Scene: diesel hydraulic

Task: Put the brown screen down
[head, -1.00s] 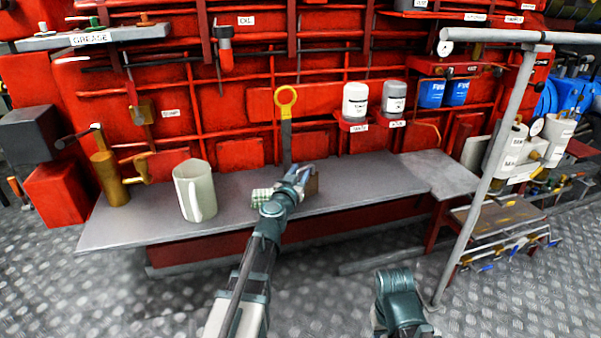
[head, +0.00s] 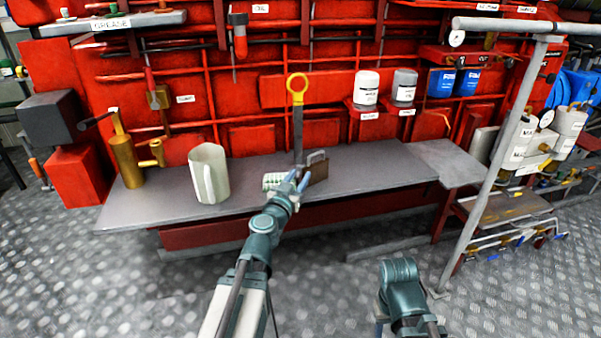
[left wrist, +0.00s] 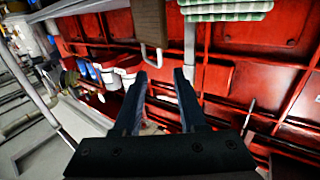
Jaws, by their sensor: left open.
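The brown screen (head: 319,173), a small dark brown panel with a grey handle, stands upright on the grey bench (head: 385,165). My left gripper (head: 297,183) is open and empty, just in front and to the left of it. In the left wrist view the brown screen (left wrist: 149,22) and its handle lie beyond the open fingertips (left wrist: 160,78), apart from them. A green-and-white checked item (head: 273,181) lies beside it, partly hidden by my gripper. Of my right arm only a link shows in the head view; its gripper is out of sight.
A pale jug (head: 209,174) and a brass oil can (head: 126,160) stand on the left of the bench. A tool with a yellow ring (head: 297,90) rises behind my gripper. A grey pipe post (head: 500,150) stands at the right. The bench's right part is clear.

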